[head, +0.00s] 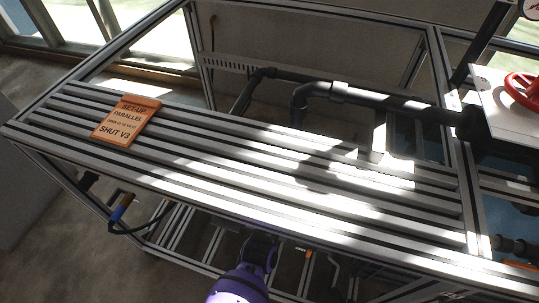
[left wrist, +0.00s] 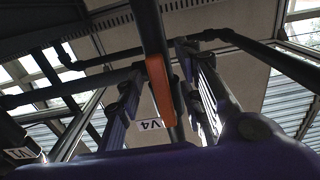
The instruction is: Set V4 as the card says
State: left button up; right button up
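An orange card (head: 127,120) lies on the slatted top at the left in the head view. It reads "SET-UP PARALLEL" and "SHUT V3"; its middle line is too small to read surely. In the left wrist view, an orange lever (left wrist: 160,90) hangs along a dark pipe. A white label (left wrist: 152,125) below it reads V4, upside down. My left gripper (left wrist: 161,62) is open, one finger on each side of the lever, with gaps visible; I cannot tell its depth relative to the lever. My right gripper is not in view.
The slatted top (head: 230,165) sits in a metal frame. Dark pipes (head: 375,98) run behind it. A red handwheel (head: 522,88) is at the right. A blue-and-orange handle (head: 122,208) hangs below the left edge. A V1 label (left wrist: 22,154) shows in the left wrist view.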

pick_arm(q)
jog(key=p+v, duration=0.2)
jog(key=v, duration=0.4)
jog(key=shift+s+p, duration=0.3)
jog(key=shift+s, duration=0.1)
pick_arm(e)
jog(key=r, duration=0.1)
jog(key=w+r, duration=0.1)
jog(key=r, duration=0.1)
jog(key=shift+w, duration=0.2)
pick_arm(q)
jog(key=shift+s+a, duration=0.1)
jog(key=shift+a, duration=0.05)
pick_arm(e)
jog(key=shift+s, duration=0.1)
pick_arm(q)
jog(key=v, duration=1.1)
jog(key=shift+s, duration=0.35)
jog(key=shift+a+r, duration=0.1)
